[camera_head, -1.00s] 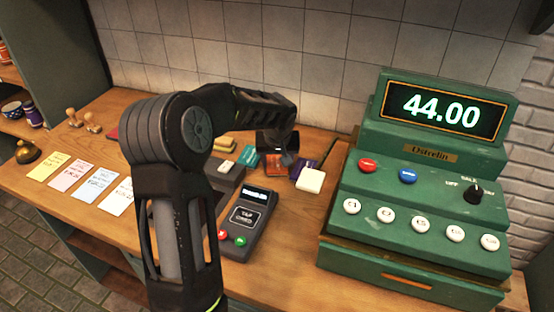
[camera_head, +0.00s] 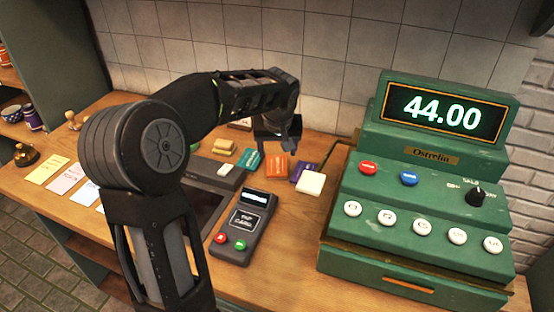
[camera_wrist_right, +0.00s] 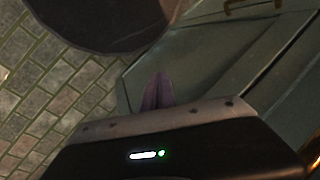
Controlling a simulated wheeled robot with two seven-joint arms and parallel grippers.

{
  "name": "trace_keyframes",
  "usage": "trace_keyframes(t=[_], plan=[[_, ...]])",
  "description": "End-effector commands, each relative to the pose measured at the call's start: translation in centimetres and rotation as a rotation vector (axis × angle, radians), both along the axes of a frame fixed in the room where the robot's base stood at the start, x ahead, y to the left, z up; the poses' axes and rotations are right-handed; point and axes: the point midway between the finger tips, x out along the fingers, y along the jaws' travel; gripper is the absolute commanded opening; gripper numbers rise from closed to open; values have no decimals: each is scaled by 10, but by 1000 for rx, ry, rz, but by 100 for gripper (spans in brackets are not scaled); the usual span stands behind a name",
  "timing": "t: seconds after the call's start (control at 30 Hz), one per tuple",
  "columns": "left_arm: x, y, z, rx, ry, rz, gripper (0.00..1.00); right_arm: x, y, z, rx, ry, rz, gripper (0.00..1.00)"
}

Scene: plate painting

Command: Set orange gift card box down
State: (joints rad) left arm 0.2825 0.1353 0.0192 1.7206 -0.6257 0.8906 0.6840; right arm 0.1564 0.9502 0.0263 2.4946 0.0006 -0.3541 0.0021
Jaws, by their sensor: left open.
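The orange gift card box (camera_head: 275,166) stands on the wooden counter, between a teal box (camera_head: 250,161) on its left and a purple box (camera_head: 301,171) on its right. My left gripper (camera_head: 278,141) is open just above and behind the orange box, apart from it as far as I can see. Its fingers are dark and partly hidden by the wrist. My right gripper (camera_wrist_right: 156,92) shows in the right wrist view with its two fingers together and nothing between them, in front of a green cabinet panel.
A green cash register (camera_head: 420,215) reading 44.00 stands at the right. A white block (camera_head: 311,183) lies by the purple box. A card terminal (camera_head: 244,226) sits in front. My left arm covers part of the counter.

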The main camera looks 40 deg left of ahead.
Motion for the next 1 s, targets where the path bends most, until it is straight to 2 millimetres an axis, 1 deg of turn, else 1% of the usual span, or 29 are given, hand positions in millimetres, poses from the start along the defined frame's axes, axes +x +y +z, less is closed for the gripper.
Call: trace_keyframes(t=[0.03, 0.1, 0.2, 0.27, 1.0], plan=[[-2, -3, 9, 0, -5, -1, 64, 0, 0, -2, 1, -1, 0, 0], [-5, -6, 20, 0, -4, 0, 64, 0, 0, -3, 1, -1, 1, 0], [-9, -8, 30, 0, -3, 0, 64, 1, 0, -4, 1, -1, 1, 0], [-10, -9, 33, -1, -1, 1, 64, 1, 0, -4, 2, -2, 1, 0], [-11, -10, 34, -1, 0, -1, 64, 1, 0, -4, 1, -2, 0, 0]])
